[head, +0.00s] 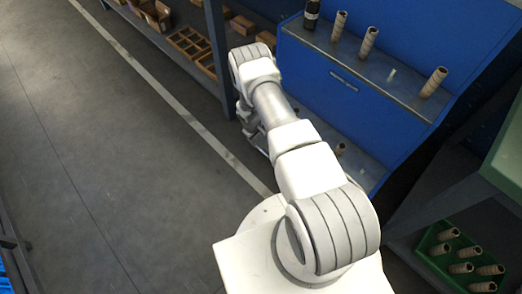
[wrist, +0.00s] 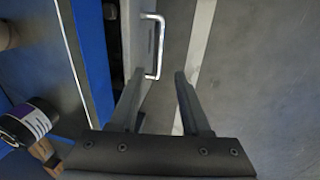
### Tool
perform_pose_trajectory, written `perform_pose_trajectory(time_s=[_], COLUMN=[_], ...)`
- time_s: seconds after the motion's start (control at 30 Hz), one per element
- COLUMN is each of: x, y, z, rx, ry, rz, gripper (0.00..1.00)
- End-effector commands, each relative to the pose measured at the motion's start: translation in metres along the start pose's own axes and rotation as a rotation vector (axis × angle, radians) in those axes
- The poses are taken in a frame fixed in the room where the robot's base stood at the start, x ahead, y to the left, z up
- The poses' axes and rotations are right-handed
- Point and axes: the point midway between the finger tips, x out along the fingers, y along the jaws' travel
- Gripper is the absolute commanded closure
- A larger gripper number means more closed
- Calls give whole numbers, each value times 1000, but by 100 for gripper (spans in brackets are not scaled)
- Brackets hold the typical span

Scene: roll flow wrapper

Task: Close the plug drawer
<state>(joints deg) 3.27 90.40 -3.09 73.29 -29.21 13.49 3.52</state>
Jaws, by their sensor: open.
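A grey drawer front with a bright bar handle (wrist: 157,45) shows at the top of the wrist view, beside the blue cabinet (wrist: 92,50). A narrow dark gap lies between the front and the blue panel, so the drawer appears partly out. My gripper (wrist: 160,78) is open and empty. Its left fingertip is close to the handle's near end; I cannot tell whether they touch. In the head view, the blue cabinet (head: 318,95) stands behind my arm, which hides the gripper and most of the drawer.
A black bottle with a label (wrist: 28,122) stands at the left of the wrist view. Several cardboard tubes (head: 368,42) stand on the cabinet's ledge. A shelf with boxes (head: 192,48) is at the back, a green crate (head: 440,232) at the right. The floor at left is clear.

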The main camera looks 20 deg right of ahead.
Motion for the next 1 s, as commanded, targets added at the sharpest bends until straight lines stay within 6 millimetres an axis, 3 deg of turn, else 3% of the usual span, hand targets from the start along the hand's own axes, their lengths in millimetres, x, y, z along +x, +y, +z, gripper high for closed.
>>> perform_pose_trajectory(time_s=[0.03, 0.1, 0.4, 0.6, 0.9, 1.0], x=[18, 33, 87, 100, 101, 101], y=[-1, -1, -1, 0, 0, 0], z=[1, 0, 0, 0, 0, 0], rx=[2, 2, 1, 0, 0, 0], ry=[0, 1, 0, 2, 1, 1], rz=[-1, -1, 0, 1, 0, 0], gripper=[53, 53, 53, 53, 53, 69])
